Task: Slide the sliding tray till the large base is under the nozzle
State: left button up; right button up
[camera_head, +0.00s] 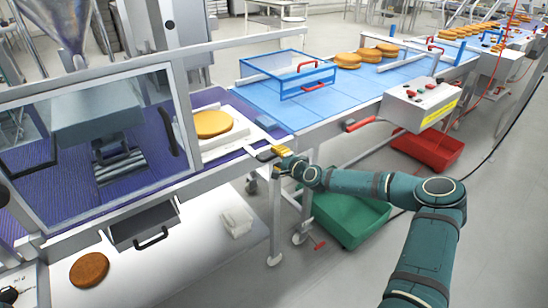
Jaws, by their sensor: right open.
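The large base (213,123) is a round golden-orange layer lying on the white sliding tray (213,149), to the right of the machine housing. The nozzle (122,165) appears to be the grey metal part low inside the clear-windowed housing, left of the tray; its exact outlet is hard to make out. My right gripper (268,153) is open at the tray's right front side, by the short bar that sticks out there. Whether its fingers touch the bar or stand around it cannot be told. My left gripper is not in view.
A blue-framed clear guard (290,75) stands over the blue belt (320,104), with several round layers behind. A control box (418,103) is at right. Green (350,222) and red (428,152) crates sit below. A brown round (89,270) lies on the lower white counter.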

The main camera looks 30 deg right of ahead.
jog(key=shift+x, duration=1.15)
grip_shut()
jog(key=s+a, duration=0.3)
jog(key=a, duration=3.4)
grip_release()
